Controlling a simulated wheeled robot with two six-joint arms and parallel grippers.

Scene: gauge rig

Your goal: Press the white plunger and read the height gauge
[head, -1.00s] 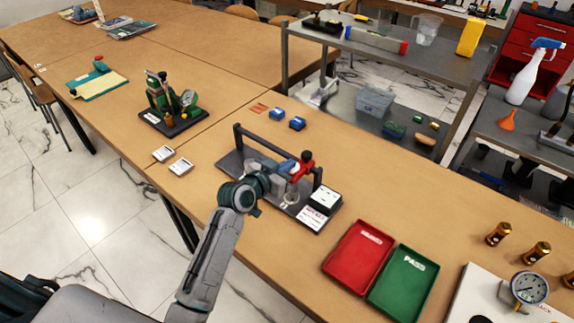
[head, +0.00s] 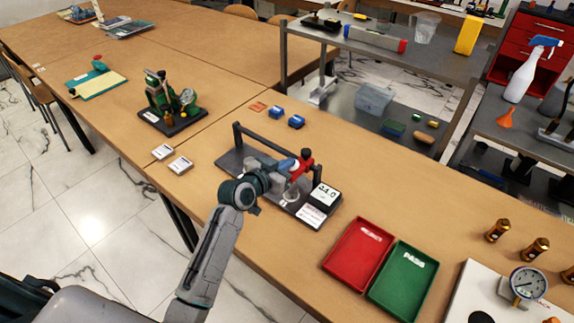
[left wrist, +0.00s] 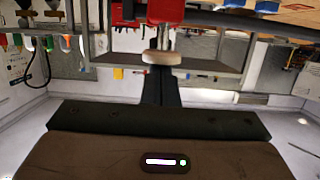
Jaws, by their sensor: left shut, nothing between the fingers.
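The gauge rig (head: 232,160) is a dark base with a black frame and a red gauge head (head: 302,162) in the middle of the table. My left gripper (head: 288,182) is shut and empty, at the gauge head. In the left wrist view a pale disc, seemingly the white plunger (left wrist: 162,58), hangs under the red block (left wrist: 165,12). My shut dark fingers (left wrist: 159,82) reach up to it; whether they touch is unclear. The display (head: 324,196) is lit with digits like 34.0, too small to be sure. My right gripper is not in view.
A red tray (head: 357,252) and a green PASS tray (head: 403,281) lie right of the rig. Blue blocks (head: 296,122) sit behind it, white tags (head: 180,165) to its left. A round dial gauge (head: 528,284) and brass cylinders (head: 536,249) are at the right.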

